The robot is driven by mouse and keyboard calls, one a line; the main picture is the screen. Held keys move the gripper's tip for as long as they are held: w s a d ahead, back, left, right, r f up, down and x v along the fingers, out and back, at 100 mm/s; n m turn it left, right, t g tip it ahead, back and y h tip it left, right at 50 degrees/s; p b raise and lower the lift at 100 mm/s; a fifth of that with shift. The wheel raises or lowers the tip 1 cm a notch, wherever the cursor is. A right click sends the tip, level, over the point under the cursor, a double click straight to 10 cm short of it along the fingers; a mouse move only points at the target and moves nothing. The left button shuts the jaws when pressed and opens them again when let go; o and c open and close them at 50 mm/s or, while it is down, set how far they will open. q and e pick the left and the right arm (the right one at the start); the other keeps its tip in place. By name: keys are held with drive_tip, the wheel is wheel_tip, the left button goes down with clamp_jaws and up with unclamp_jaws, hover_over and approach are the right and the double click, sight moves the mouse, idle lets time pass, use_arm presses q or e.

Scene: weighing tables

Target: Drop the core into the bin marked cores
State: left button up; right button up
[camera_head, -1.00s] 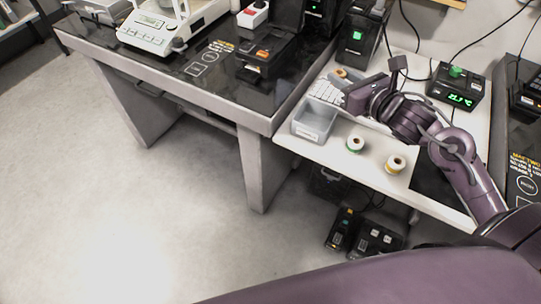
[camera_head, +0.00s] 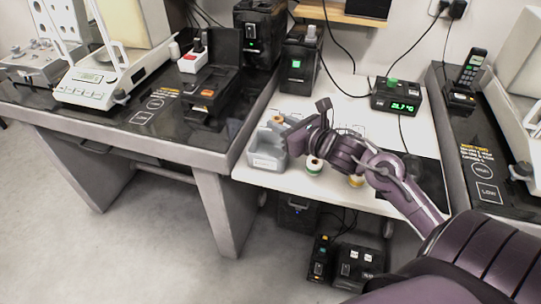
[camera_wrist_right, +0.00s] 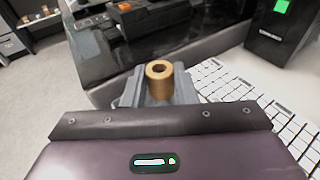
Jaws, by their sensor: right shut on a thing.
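The core (camera_head: 278,119), a short brown tube, is held in my right gripper (camera_head: 290,126), which is shut on it. In the right wrist view the core (camera_wrist_right: 159,82) stands roughly upright with its open end showing. A grey open bin (camera_head: 266,163) with a pale label on its front stands at the white table's left front; the label is too small to read. The gripper and core are over the back of the bin, seemingly above its rim. The bin's inside is partly hidden by the gripper. My left gripper is not in view.
A device with green digits (camera_head: 394,98) stands at the back. A dark-topped table (camera_head: 150,112) adjoins on the left.

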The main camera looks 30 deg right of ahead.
drive_tip(key=o, duration=1)
drive_tip(key=shift+o, duration=0.2)
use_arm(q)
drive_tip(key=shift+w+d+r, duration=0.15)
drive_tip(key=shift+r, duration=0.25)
use_arm(e)
drive_tip(key=v, duration=0.7)
drive_tip(key=shift+s, duration=0.4)
